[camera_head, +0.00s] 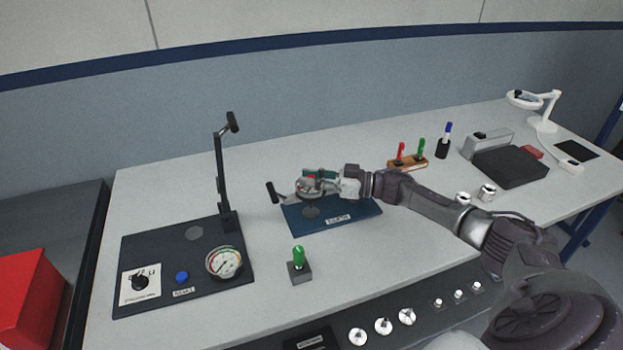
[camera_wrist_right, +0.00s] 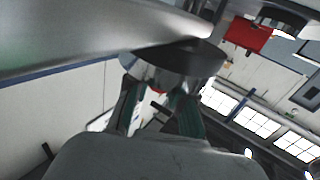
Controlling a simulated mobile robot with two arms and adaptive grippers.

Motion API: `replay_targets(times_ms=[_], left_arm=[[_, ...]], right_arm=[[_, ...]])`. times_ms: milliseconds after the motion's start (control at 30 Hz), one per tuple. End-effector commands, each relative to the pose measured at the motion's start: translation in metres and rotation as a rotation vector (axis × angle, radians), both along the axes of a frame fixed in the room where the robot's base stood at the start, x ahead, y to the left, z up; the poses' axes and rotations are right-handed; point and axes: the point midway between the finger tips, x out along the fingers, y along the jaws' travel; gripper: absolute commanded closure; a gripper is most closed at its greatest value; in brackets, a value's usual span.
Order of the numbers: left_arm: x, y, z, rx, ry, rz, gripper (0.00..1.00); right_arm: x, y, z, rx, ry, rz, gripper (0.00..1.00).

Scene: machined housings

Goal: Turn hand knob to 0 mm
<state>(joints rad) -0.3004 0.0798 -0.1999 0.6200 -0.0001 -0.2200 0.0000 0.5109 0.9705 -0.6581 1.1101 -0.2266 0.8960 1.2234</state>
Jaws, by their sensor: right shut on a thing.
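My right gripper (camera_head: 320,177) reaches in from the right over a dark blue plate (camera_head: 362,208) with a white label. Its green-tipped fingers are shut on a round metal knob (camera_head: 307,190) above the plate. In the right wrist view the fingers (camera_wrist_right: 160,95) hold the sides of the silver, dark-faced round knob (camera_wrist_right: 178,62). No millimetre scale is readable in either view, so I cannot tell the knob's setting. A lever with a black handle (camera_head: 272,192) sticks out to the left of the knob. My left gripper is not in view.
A dark panel with a dial gauge (camera_head: 223,262), blue button (camera_head: 181,277) and upright lever (camera_head: 222,170) stands left. A green-topped block (camera_head: 299,265) sits in front of the plate. Coloured pens, metal parts and a magnifier lamp (camera_head: 541,110) are at right. The table behind is clear.

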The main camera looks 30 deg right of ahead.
Motion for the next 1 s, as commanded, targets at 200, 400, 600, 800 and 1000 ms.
replay_targets(times_ms=[200, 400, 600, 800, 1000], left_arm=[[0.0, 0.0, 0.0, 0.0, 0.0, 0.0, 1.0], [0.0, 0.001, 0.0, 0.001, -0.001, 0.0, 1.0], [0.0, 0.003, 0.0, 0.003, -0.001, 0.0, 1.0], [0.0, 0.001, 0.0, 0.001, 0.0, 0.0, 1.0], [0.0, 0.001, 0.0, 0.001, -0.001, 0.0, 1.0]], right_arm=[[0.001, 0.0, 0.001, 0.001, -0.003, -0.001, 0.51], [0.0, 0.0, 0.001, 0.001, -0.001, -0.001, 0.51], [-0.007, -0.008, -0.001, -0.001, 0.001, -0.002, 0.51], [-0.034, -0.036, -0.001, -0.002, 0.003, -0.003, 0.51], [-0.062, -0.066, -0.001, -0.002, 0.002, -0.002, 0.51]])
